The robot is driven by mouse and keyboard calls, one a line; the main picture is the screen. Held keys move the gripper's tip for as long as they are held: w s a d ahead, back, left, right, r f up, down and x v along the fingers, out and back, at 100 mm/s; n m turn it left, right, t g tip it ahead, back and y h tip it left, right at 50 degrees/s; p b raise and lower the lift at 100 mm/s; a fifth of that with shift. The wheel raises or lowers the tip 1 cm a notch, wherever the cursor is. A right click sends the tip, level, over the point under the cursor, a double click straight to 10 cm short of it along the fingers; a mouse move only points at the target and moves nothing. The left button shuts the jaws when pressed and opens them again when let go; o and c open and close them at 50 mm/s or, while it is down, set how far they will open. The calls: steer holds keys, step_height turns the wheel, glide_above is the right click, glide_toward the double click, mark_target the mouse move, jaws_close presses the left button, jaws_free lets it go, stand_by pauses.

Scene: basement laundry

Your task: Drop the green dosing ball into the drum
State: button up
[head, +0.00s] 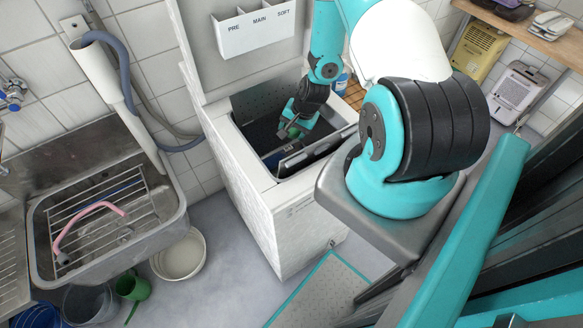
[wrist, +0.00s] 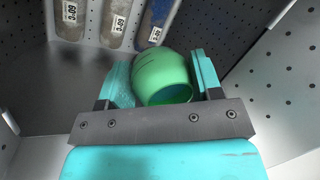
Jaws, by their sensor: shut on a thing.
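The green dosing ball (wrist: 161,74) sits between the two fingers of my gripper (wrist: 162,86) in the wrist view, with its open mouth toward the camera. My gripper is shut on it. In the head view my gripper (head: 290,128) reaches down into the open drum (head: 262,105) of the white top-loading washer (head: 268,210), and the ball (head: 293,132) shows only as a small green patch there. Perforated metal drum walls (wrist: 278,75) surround the gripper in the wrist view. Whether the ball touches the drum cannot be told.
Several tubes with "60" labels, one of them blue (wrist: 158,18), lie at the top of the wrist view. The washer's lid (head: 205,45) stands open behind the drum. A steel sink (head: 110,225) with a rack is at left, and a bucket (head: 179,254) stands on the floor.

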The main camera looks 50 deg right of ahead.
steer(key=o, duration=1.1)
steer(key=shift+c, duration=0.2)
steer(key=b+v, duration=0.2)
steer(key=v, duration=1.5)
steer(key=shift+r, duration=0.2)
steer(key=shift+s, duration=0.1)
